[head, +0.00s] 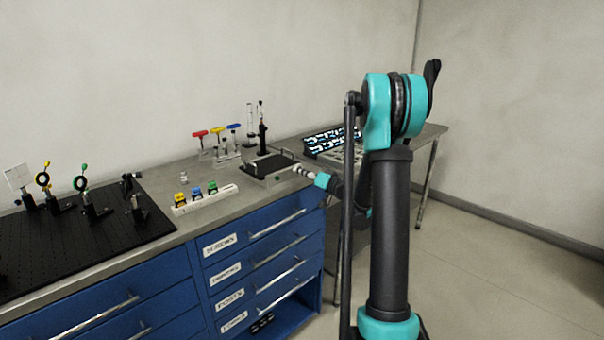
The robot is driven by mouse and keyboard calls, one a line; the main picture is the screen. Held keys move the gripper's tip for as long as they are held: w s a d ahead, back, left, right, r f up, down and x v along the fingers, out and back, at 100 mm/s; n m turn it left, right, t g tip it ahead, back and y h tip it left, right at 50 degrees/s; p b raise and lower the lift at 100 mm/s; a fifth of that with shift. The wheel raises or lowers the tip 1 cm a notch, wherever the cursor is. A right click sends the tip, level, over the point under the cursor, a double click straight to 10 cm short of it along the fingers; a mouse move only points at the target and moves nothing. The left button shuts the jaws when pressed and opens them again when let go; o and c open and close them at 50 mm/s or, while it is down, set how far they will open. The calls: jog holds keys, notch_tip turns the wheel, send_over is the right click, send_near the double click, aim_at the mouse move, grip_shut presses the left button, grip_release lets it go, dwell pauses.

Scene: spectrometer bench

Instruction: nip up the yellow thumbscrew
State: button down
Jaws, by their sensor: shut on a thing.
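My gripper (302,171) is at the end of my arm, right of the centre of the picture, and points left over the bench's right end. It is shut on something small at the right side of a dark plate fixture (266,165). The thing between the jaws is too small and hidden to make out; its place at the fixture fits the yellow thumbscrew, but no yellow shows there. A small green knob (278,178) shows at the fixture's near side, just left of the jaws.
A white rack (220,196) holds yellow, blue and green pieces. Red, yellow and blue T-handle keys (217,130) stand behind. A dark post (262,137) rises behind the fixture. A black breadboard (80,230) with mounts lies left. A side table (432,131) stands right.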

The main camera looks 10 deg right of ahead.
jog(key=m, duration=0.5)
jog(key=shift+m, duration=0.3)
jog(key=m, duration=1)
jog(key=shift+m, duration=2)
jog(key=c, duration=1.5)
grip_release()
